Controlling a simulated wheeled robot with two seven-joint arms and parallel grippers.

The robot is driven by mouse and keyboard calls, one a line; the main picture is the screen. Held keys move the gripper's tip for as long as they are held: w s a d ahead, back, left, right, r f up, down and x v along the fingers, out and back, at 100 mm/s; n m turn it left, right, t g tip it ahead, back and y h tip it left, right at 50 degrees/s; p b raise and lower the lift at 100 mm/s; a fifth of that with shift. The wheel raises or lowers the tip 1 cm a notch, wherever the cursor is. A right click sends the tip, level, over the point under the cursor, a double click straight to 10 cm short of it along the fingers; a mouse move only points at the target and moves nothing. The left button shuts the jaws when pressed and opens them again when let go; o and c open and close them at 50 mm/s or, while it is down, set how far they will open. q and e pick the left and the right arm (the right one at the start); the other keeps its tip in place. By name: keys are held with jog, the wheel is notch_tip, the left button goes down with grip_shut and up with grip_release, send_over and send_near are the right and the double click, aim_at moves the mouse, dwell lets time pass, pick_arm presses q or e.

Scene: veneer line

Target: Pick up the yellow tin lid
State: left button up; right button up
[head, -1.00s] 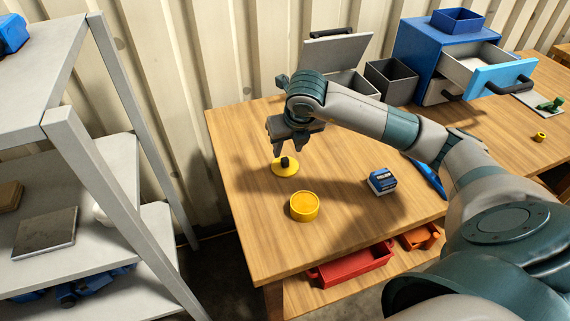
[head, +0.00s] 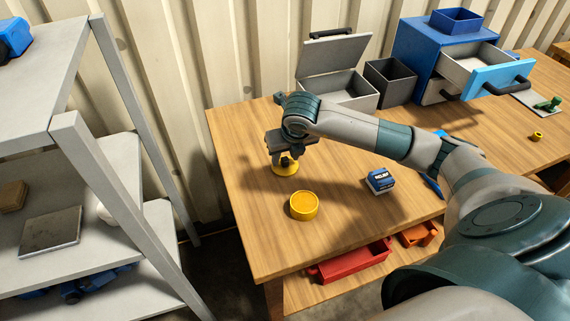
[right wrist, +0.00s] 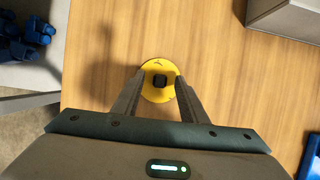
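The yellow tin lid (head: 279,171), a flat disc with a black knob, lies on the wooden table. It also shows in the right wrist view (right wrist: 158,95), with the knob near its middle. My right gripper (head: 284,160) points down just over the lid. In the right wrist view its two fingers (right wrist: 159,78) stand on either side of the black knob with a gap visible on each side, so it is open. The round yellow tin (head: 303,206) stands on the table in front of the lid. My left gripper is not in view.
A small blue box (head: 380,181) lies right of the tin. An open grey box (head: 342,88), a dark bin (head: 390,84) and a blue drawer cabinet (head: 424,52) stand at the back. A grey shelf unit (head: 88,165) stands left. The table's front left is clear.

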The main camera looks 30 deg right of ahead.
aim_at(288, 158)
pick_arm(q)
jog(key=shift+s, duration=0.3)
pick_arm(e)
grip_shut()
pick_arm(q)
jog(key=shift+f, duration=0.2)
pick_arm(e)
jog(key=shift+r, duration=0.2)
